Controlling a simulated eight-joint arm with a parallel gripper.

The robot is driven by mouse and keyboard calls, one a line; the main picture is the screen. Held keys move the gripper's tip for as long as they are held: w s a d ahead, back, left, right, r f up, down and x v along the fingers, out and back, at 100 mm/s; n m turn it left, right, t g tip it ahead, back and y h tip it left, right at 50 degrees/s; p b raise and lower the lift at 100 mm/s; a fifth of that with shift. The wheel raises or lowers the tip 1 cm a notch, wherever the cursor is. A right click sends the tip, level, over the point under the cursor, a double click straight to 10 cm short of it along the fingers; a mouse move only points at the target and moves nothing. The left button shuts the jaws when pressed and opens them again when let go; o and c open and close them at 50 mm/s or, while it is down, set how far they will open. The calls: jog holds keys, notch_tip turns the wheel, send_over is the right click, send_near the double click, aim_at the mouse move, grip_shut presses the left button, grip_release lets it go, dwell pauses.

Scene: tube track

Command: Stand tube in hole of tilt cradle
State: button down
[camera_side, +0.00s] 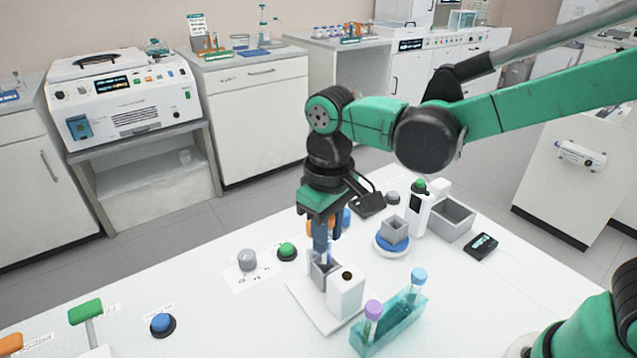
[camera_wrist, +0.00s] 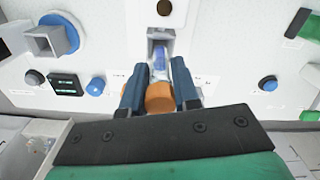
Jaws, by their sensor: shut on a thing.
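My gripper (camera_side: 322,248) points down over the tilt cradle, shut on an orange-capped tube. In the wrist view the orange cap (camera_wrist: 160,97) sits between the fingers, and the clear bluish tube (camera_wrist: 160,66) runs toward the grey square socket (camera_wrist: 156,46). The tilt cradle has this socket (camera_side: 320,272) beside a white block (camera_side: 346,293) with a dark knob, on a white base plate (camera_side: 310,300). The tube looks upright, with its lower end at or inside the socket's mouth. The fingers partly hide it, and I cannot tell how deep it is.
A teal rack (camera_side: 400,325) with purple- and blue-capped tubes stands close in front of the cradle. A blue round stand with a grey cup (camera_side: 393,232), a grey box (camera_side: 452,220) and a dark display (camera_side: 481,246) lie to the right. A green button (camera_side: 287,251) is left.

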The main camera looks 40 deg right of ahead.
jog(key=shift+f, duration=0.15)
jog(key=shift+f, duration=0.3)
jog(key=shift+f, duration=0.3)
jog(key=shift+f, duration=0.35)
dwell(0.3)
jog(key=c, duration=0.6)
grip_release()
